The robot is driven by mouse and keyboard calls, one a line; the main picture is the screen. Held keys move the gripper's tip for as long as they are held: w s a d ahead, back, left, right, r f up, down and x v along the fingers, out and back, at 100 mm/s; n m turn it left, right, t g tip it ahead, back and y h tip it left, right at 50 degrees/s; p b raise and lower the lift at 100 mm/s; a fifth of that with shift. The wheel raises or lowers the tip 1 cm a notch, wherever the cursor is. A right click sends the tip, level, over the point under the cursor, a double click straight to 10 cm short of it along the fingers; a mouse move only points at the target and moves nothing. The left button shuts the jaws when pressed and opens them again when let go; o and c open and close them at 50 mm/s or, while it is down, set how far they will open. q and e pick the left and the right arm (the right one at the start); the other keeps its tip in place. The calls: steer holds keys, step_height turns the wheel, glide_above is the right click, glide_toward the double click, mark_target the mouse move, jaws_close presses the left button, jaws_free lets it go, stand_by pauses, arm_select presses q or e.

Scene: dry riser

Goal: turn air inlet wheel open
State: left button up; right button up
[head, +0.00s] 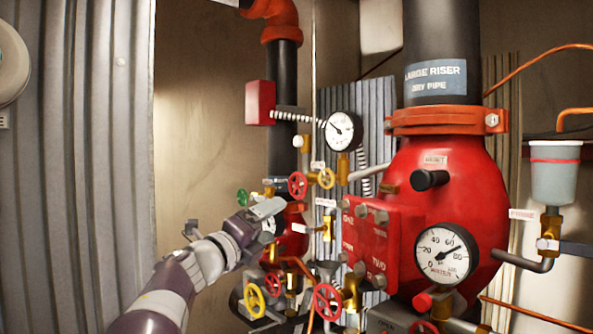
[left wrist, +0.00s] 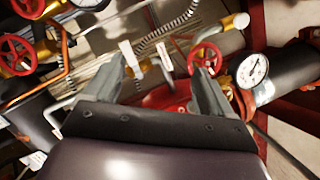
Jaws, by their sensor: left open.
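Several small handwheels show, and no readable label tells which is the air inlet wheel. A red handwheel (head: 298,185) sits on brass fittings just above and right of my left gripper (head: 272,212) in the head view. In the left wrist view, a red handwheel (left wrist: 205,57) lies just beyond the right fingertip of my left gripper (left wrist: 160,82); it is probably the same one. The fingers are apart with nothing between them. They look clear of the wheel, but exact contact cannot be told. My right gripper is not in view.
A yellow wheel (head: 255,301) and a lower red wheel (head: 327,302) sit below. A small gauge (head: 343,130) and the big red valve body (head: 455,185) stand to the right. A black pipe (head: 284,85) rises behind.

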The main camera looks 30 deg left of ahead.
mark_target(295, 185)
arm_select(q)
steer(key=s+r+m+g+h+p, duration=0.2)
steer(key=s+r+m+g+h, duration=0.15)
steer(key=s+r+m, duration=0.65)
steer(key=w+d+p, duration=0.1)
steer(key=w+p, duration=0.1)
steer(key=w, duration=0.2)
steer(key=w+d+f+m+p, duration=0.1)
steer(key=w+p, duration=0.1)
steer(key=w, duration=0.3)
steer(key=w+d+f+m+p, duration=0.1)
steer(key=w+p, duration=0.1)
steer(key=w, duration=0.2)
steer(key=shift+w+d+f+p, duration=0.15)
steer(key=shift+w+d+p, duration=0.15)
steer(key=shift+d+p, duration=0.1)
steer(key=shift+w, duration=0.25)
steer(key=shift+w+d+f, duration=0.1)
steer(key=shift+w+f, duration=0.1)
steer(key=shift+f, duration=0.05)
arm_select(e)
step_height(295, 185, up, 11)
steer(key=shift+s, duration=0.15)
arm_select(q)
steer(key=c, duration=1.1)
arm_select(e)
steer(key=shift+f, duration=0.1)
